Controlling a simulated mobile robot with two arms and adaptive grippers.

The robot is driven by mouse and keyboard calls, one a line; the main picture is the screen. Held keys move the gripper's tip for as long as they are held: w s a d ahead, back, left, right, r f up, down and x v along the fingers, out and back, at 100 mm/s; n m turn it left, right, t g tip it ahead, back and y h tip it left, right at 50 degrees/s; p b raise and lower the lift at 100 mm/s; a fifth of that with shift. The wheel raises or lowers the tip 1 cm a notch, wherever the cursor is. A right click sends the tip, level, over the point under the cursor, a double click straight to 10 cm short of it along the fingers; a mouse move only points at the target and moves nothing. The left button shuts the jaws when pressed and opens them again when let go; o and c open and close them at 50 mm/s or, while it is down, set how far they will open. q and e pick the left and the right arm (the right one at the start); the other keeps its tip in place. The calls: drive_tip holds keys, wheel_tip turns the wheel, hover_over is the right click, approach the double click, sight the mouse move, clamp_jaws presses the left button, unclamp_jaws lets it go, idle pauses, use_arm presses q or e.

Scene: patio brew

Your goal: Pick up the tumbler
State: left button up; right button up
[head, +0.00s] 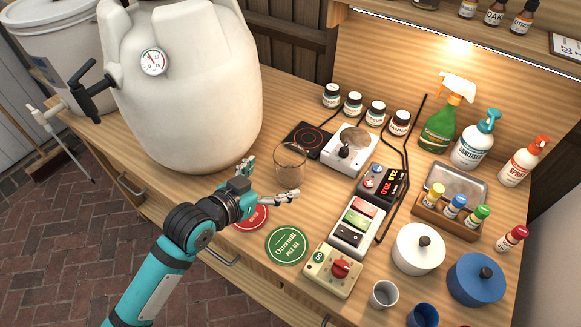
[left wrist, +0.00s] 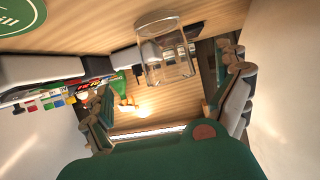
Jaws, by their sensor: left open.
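The clear glass tumbler (head: 290,166) stands upright on the wooden table in the head view, right of the big white fermenter. My left gripper (head: 262,172) is open, just to the left of the tumbler, with its fingers pointing at it. In the left wrist view the tumbler (left wrist: 166,60) shows ahead, in the gap between the two open fingers (left wrist: 168,92). I cannot tell whether a finger touches the glass. My right gripper is in neither view.
The white fermenter (head: 185,90) stands close behind my left gripper. A green coaster (head: 287,246) and a red coaster (head: 250,218) lie in front. A hot plate (head: 308,139), a stirrer (head: 352,150) and a controller (head: 381,184) stand right of the tumbler.

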sight(281, 172)
use_arm(q)
drive_tip(key=x, duration=0.3)
drive_tip(key=shift+w+d, duration=0.1)
drive_tip(key=shift+w, duration=0.2)
drive_tip(key=shift+w+d+f, duration=0.15)
drive_tip(key=shift+w+d, duration=0.05)
drive_tip(key=shift+w, duration=0.15)
drive_tip(key=p+x, duration=0.1)
drive_tip(key=x, duration=0.2)
drive_tip(key=shift+w, duration=0.4)
drive_tip(key=shift+w+d+f, duration=0.2)
drive_tip(key=shift+w+f, duration=0.05)
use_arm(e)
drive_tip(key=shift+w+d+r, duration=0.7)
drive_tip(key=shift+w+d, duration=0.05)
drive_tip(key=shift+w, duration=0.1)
use_arm(q)
drive_tip(key=shift+r, duration=0.1)
drive_tip(key=c, duration=1.5)
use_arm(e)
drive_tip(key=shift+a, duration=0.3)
